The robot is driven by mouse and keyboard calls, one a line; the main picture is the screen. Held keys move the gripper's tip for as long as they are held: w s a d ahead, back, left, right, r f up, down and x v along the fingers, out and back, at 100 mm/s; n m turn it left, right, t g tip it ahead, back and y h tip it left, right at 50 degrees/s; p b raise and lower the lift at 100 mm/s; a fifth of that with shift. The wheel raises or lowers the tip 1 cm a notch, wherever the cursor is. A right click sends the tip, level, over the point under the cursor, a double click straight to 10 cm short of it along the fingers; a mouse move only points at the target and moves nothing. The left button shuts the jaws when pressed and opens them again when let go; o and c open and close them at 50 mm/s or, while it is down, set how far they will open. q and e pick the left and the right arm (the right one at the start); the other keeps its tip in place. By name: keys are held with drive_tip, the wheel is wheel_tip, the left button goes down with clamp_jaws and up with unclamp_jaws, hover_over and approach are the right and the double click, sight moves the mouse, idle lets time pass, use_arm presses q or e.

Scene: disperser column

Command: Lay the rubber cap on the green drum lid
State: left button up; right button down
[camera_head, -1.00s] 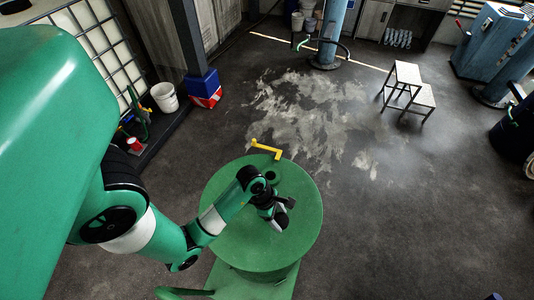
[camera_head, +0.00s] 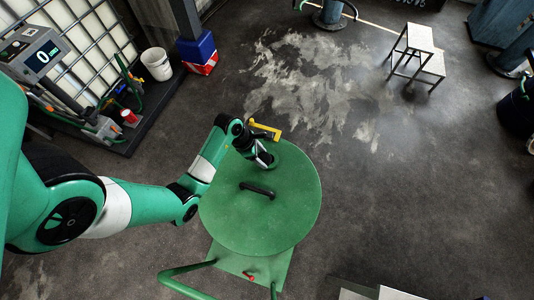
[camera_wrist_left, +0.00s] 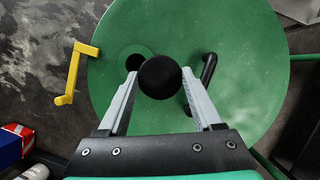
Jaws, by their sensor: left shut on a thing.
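The green drum lid (camera_head: 285,220) is a wide round disc in the head view, and it fills much of the left wrist view (camera_wrist_left: 245,100). A black bar handle (camera_head: 257,190) stands on it; the handle also shows in the wrist view (camera_wrist_left: 209,72). My left gripper (camera_head: 264,160) is over the far part of the lid. In the wrist view its fingers are shut on the rubber cap (camera_wrist_left: 160,77), a round black piece. Its height above the lid is hard to tell. A dark round opening (camera_wrist_left: 137,62) in the lid shows just beyond the cap. My right gripper is not in view.
A yellow crank-shaped bar (camera_head: 265,130) projects at the lid's far edge. A blue and red box (camera_head: 198,52), a white bucket (camera_head: 157,64) and a step stool (camera_head: 415,52) stand farther away. The floor right of the lid is clear.

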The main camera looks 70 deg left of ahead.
use_arm(q)
drive_tip(key=w+a+f+b, duration=0.1)
drive_tip(key=f, duration=0.2)
drive_tip(key=w+a+f+b, duration=0.1)
drive_tip(key=a+f, duration=0.1)
drive_tip(key=f, duration=0.1)
drive_tip(key=w+a+f+b, duration=0.1)
drive_tip(key=w+f, duration=0.1)
drive_tip(key=f, duration=0.1)
drive_tip(key=shift+a+b, duration=0.3)
drive_tip(key=shift+a, duration=0.1)
drive_tip(key=shift+s+f, duration=0.1)
drive_tip(key=shift+f, duration=0.25)
drive_tip(key=shift+f+b, duration=0.35)
drive_tip(key=shift+f, duration=0.2)
drive_tip(key=o, duration=1.4)
drive_tip(key=shift+c, duration=0.2)
